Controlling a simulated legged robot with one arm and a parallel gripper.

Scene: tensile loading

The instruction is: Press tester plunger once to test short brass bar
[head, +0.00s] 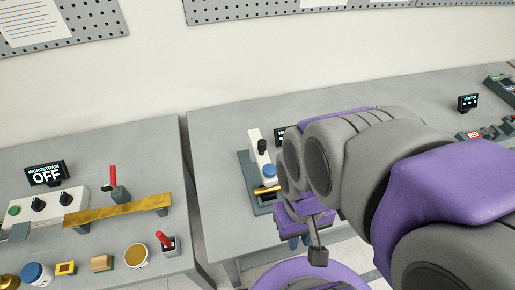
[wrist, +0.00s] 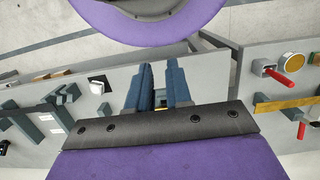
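The tester, with a white column (head: 254,142) on a dark grey base, stands on the right-hand bench in the head view. A black knob (head: 262,147) sits near its top and a round blue cap (head: 269,171) lower down. I cannot tell which one is the plunger. A short brass bar (head: 267,189) lies across the tester, just below the blue cap, its right end hidden by my arm. My gripper (head: 300,242) is lower right of the tester, apart from it, pointing down.
The left bench holds a long brass beam (head: 118,211), a "MICROSTRAIN OFF" display (head: 46,174), red-handled levers (head: 113,177) and several small pots and blocks. A gap separates the benches. My arm hides much of the right bench.

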